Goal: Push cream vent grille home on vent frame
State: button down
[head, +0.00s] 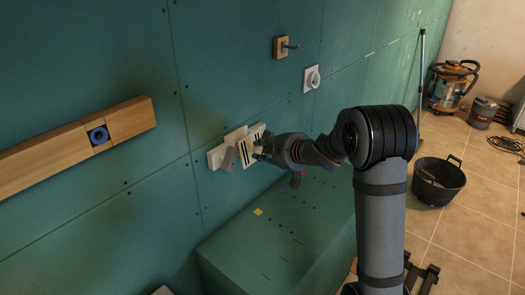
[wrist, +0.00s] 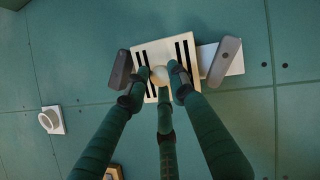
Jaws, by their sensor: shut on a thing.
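The cream vent grille (head: 251,147) has dark slots and stands at the green wall, slightly tilted in the head view. The wrist view shows it face-on (wrist: 180,48), with a round cream knob in its middle. My gripper (head: 262,150) is shut on the grille's knob, its dark fingers around it in the wrist view (wrist: 158,84). The white vent frame (head: 215,158) is on the wall behind the grille and sticks out to its right in the wrist view (wrist: 236,68). Two grey pieces (wrist: 224,62) flank the grille. Whether the grille touches the frame is hidden.
A green ledge (head: 280,235) juts out below. A hook on a wooden plate (head: 281,47) and a white round fitting (head: 312,79) are above. A black bucket (head: 438,184) stands at right.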

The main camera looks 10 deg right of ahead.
aim_at(257, 148)
jog(key=shift+w+a, duration=0.1)
jog(key=shift+w+a+f, duration=0.15)
jog(key=shift+w+a, duration=0.2)
jog(key=shift+w, duration=0.15)
jog(key=shift+w+a, duration=0.15)
jog(key=shift+w+a+f, duration=0.2)
jog(key=shift+w+a, duration=0.25)
jog(key=shift+w, duration=0.15)
jog(key=c, duration=1.4)
grip_release()
jog(key=v, duration=1.2)
jog(key=shift+a, duration=0.1)
